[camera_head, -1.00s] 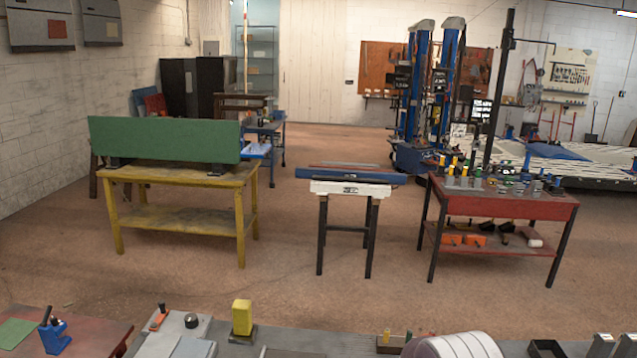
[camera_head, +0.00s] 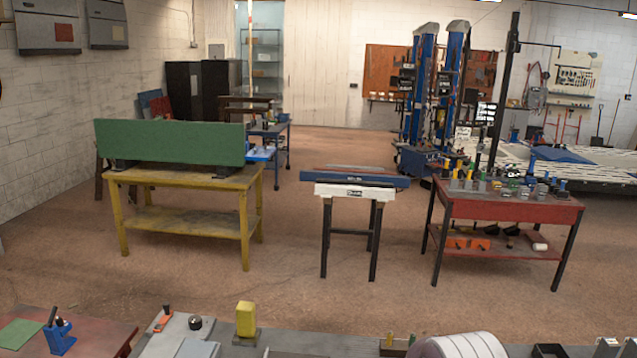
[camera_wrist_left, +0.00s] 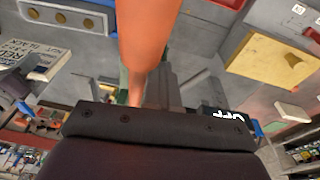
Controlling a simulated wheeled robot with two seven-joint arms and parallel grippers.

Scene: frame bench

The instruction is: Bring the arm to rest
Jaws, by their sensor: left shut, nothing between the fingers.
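My left gripper (camera_wrist_left: 160,95) shows only in the left wrist view, with its dark mount across the bottom of the picture. Its dark fingers are shut with nothing between them. A large orange shape (camera_wrist_left: 148,35) runs down from the top edge close to the camera and overlaps the finger area; I cannot tell what it is or whether it touches the gripper. Neither arm nor gripper shows in the head view. My right gripper is not in view.
A grey bench (camera_head: 280,345) runs along the bottom of the head view, bearing a yellow block (camera_head: 246,318). A blue tool holder (camera_head: 59,338) stands at left. Beyond are a yellow table (camera_head: 185,228), a blue-topped stand (camera_head: 355,178) and a red table (camera_head: 505,205), with clear floor between.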

